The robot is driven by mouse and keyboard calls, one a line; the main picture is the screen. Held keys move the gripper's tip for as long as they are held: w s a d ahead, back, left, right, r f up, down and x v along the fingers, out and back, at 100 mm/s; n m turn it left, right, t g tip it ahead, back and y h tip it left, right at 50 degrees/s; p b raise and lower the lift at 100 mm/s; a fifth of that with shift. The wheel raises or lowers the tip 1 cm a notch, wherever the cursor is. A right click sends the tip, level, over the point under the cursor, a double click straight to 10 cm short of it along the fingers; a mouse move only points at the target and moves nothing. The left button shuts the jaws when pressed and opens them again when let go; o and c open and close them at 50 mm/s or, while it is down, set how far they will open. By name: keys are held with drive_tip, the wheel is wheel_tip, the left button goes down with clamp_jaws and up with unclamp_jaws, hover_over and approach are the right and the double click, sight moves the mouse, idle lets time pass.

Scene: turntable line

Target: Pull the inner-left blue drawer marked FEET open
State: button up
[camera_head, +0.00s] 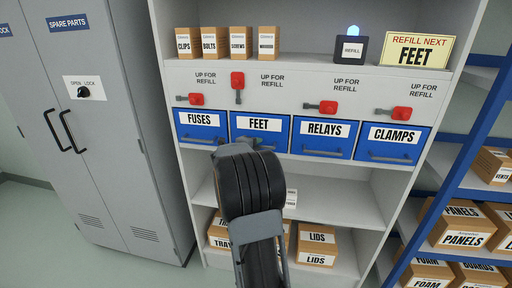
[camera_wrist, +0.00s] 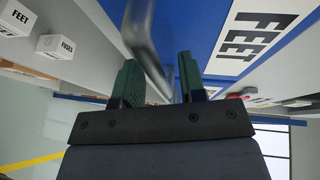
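The blue FEET drawer (camera_head: 283,140) is second from the left in the row of blue drawers and looks closed, flush with the others. Its FEET label (camera_wrist: 253,32) is large in the wrist view. The grey bar handle (camera_wrist: 143,40) runs down between the fingers of my gripper (camera_wrist: 160,80). The green fingers stand apart on either side of it, and I cannot tell whether either touches it. In the head view my gripper (camera_head: 236,147) is at the lower front of the FEET drawer, and my arm hides the handle there.
The FUSES drawer (camera_head: 190,138) is left; RELAYS (camera_head: 307,147) and CLAMPS (camera_head: 375,150) are right. The red lever (camera_head: 237,81) above FEET points up; the other levers lie sideways. A sign (camera_head: 417,49) reads REFILL NEXT FEET. A grey cabinet (camera_head: 110,130) stands left.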

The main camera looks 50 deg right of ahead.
drive_tip(key=shift+c, duration=0.5)
clamp_jaws()
